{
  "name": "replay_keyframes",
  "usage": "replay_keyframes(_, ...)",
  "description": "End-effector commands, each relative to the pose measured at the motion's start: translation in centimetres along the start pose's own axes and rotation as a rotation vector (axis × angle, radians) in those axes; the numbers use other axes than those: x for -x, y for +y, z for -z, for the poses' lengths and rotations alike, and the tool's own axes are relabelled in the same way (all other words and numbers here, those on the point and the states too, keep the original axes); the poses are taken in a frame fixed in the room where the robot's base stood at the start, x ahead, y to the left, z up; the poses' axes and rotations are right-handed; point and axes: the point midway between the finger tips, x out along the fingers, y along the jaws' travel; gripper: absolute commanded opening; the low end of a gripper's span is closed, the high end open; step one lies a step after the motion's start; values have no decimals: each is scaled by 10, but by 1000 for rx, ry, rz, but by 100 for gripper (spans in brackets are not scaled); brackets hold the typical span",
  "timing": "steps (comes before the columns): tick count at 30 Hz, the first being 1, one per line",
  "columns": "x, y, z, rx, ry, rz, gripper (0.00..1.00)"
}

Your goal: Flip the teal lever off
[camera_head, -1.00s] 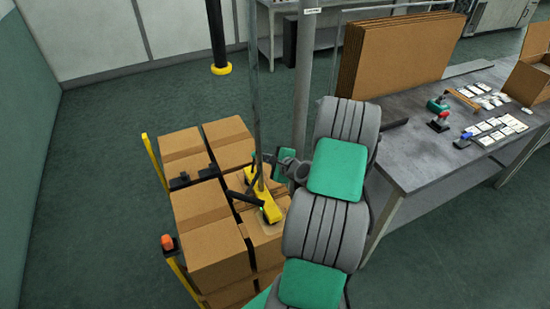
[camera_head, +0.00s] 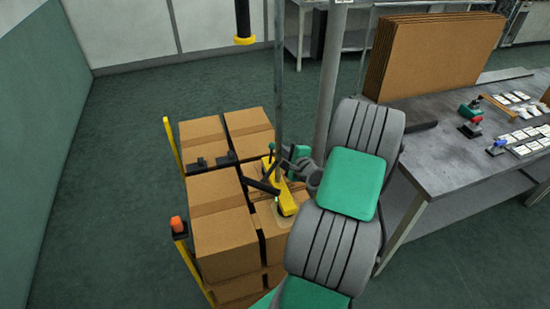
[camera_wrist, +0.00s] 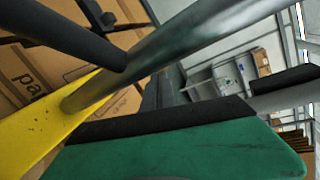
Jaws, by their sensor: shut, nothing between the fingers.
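A yellow lifting tool (camera_head: 284,195) with dark handle bars hangs on a grey tube (camera_head: 278,90) and rests at the top of a carton stack. In the wrist view its yellow body (camera_wrist: 35,125) is at the lower left, with the tube (camera_wrist: 170,55) crossing diagonally and a black bar (camera_wrist: 65,30) at the upper left. My gripper (camera_head: 287,162) is small and dark beside the tool, shut and empty; whether it touches is unclear. A green, black-edged part (camera_wrist: 180,150) fills the lower wrist view. I cannot tell the teal lever apart from the green parts around my gripper.
Brown cartons (camera_head: 222,235) are stacked on a yellow-posted carrier with an orange knob (camera_head: 177,224). A grey post (camera_head: 327,80) stands close behind my arm. A grey workbench (camera_head: 445,160) with flat cardboard (camera_head: 430,50) is at the right. Floor at the left is clear.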

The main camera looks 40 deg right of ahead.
Motion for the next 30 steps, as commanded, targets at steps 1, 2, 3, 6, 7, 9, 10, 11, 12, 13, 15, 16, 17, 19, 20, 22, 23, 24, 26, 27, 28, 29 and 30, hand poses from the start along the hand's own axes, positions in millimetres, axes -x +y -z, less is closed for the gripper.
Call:
replay_keyframes(1,0,9,2,24,2,23,0)
replay_keyframes(2,0,9,1,39,2,37,0)
replay_keyframes(3,2,9,0,60,2,54,0)
replay_keyframes(6,4,8,-6,108,0,94,0)
replay_keyframes(7,5,7,-7,118,0,102,0)
replay_keyframes(9,7,6,-11,116,-3,99,0)
replay_keyframes(10,8,6,-12,116,-4,98,0)
replay_keyframes(11,8,6,-14,115,-5,98,0)
replay_keyframes(12,9,6,-15,115,-6,97,0)
replay_keyframes(13,9,6,-16,115,-6,97,0)
replay_keyframes(15,10,7,-18,115,-8,96,0)
replay_keyframes(16,10,7,-18,115,-9,96,0)
replay_keyframes(17,10,7,-19,115,-9,95,0)
replay_keyframes(19,10,7,-20,114,-11,95,0)
replay_keyframes(20,10,7,-20,114,-11,95,0)
replay_keyframes(22,10,8,-21,113,-12,94,0)
replay_keyframes(23,10,8,-21,113,-13,94,0)
replay_keyframes(24,10,8,-21,113,-13,93,0)
replay_keyframes(26,10,8,-21,113,-14,93,0)
replay_keyframes(27,10,8,-21,112,-14,93,0)
replay_keyframes(28,10,8,-21,112,-15,93,0)
replay_keyframes(29,10,8,-22,112,-15,93,0)
replay_keyframes(30,10,8,-22,112,-15,93,0)
